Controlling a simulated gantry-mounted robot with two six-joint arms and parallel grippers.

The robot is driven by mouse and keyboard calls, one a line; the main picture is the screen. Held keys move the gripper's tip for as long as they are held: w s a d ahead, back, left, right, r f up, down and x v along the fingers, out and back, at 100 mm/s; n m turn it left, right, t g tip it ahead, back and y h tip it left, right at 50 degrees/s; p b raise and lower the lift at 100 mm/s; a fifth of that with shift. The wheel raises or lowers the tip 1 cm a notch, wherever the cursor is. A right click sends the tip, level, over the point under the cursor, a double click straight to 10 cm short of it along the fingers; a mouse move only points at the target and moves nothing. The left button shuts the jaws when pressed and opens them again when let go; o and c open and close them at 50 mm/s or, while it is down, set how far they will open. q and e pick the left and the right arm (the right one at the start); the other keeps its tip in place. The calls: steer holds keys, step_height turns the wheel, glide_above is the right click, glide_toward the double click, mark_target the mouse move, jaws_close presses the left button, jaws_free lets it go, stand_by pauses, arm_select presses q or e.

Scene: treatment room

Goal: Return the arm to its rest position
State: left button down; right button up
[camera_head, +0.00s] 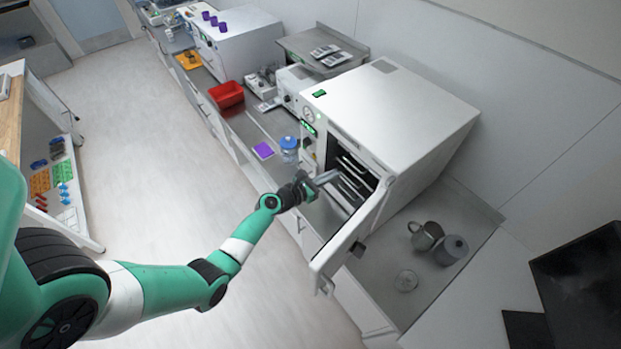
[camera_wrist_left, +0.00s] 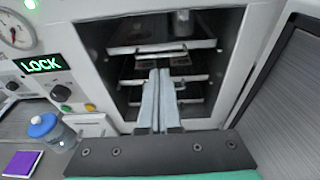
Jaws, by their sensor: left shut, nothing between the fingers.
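My left arm reaches in from the left in the head view. Its gripper (camera_head: 325,179) is shut and empty, in front of the open chamber of a white box-shaped machine (camera_head: 392,98). In the left wrist view the closed fingers (camera_wrist_left: 158,100) point toward the chamber's several metal shelves (camera_wrist_left: 160,80). The machine's door (camera_head: 352,232) stands open, swung out to the right of the gripper. A green LOCK display (camera_wrist_left: 43,64) is lit on the front panel. My right gripper does not show.
A blue-lidded jar (camera_head: 289,150) and a purple pad (camera_head: 263,150) are left of the chamber. A red bin (camera_head: 227,95) is farther back. A grey-green mug (camera_head: 425,236) and a grey canister (camera_head: 451,250) stand right of the door. The floor left of the counter is clear.

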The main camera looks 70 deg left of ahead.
arm_select(q)
steer(key=v, duration=0.7)
steer(key=shift+s+d+r+p, duration=0.15)
steer(key=shift+s+r+p, duration=0.1)
steer(key=shift+p, duration=0.15)
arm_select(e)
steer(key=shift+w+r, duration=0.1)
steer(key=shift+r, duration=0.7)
